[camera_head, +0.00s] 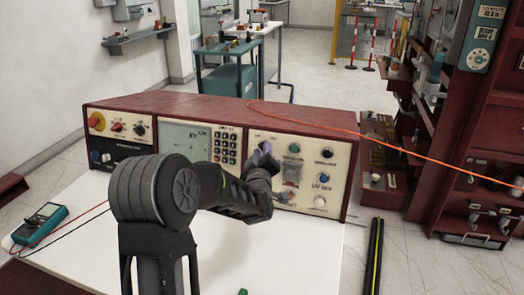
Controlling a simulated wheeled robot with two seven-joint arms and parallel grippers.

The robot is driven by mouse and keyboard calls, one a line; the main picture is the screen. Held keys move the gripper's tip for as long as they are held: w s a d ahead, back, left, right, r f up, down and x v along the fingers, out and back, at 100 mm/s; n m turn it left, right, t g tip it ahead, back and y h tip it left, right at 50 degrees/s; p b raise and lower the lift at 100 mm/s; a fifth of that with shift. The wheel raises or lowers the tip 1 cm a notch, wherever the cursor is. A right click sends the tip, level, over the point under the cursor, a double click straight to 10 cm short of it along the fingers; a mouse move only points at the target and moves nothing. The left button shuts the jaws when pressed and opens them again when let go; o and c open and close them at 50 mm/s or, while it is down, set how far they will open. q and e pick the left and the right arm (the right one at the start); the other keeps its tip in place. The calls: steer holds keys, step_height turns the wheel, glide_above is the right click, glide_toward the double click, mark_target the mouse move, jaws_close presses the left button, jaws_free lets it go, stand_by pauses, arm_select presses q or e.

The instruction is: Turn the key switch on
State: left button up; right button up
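The dark red control console (215,105) stands at the back of the white table, its sloped cream front facing me. My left arm comes up from the bottom and reaches to the right. My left gripper (267,158) is at the left part of the console's right-hand panel (330,170). I cannot tell whether its fingers are open or shut, or whether they touch anything. I cannot make out the key switch; the gripper and wrist cover part of that panel. A green button (294,148) and several knobs show to the right of the gripper. My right gripper is not in view.
A blue-green multimeter (40,222) with leads lies at the table's left. The white table (300,250) is mostly clear in front of the console. An orange cable (400,148) runs from the console's top to the right. A dark red cabinet (450,130) stands at the right.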

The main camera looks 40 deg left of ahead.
arm_select(q)
steer(key=shift+w, duration=0.1)
steer(key=shift+c, duration=0.5)
jaws_close()
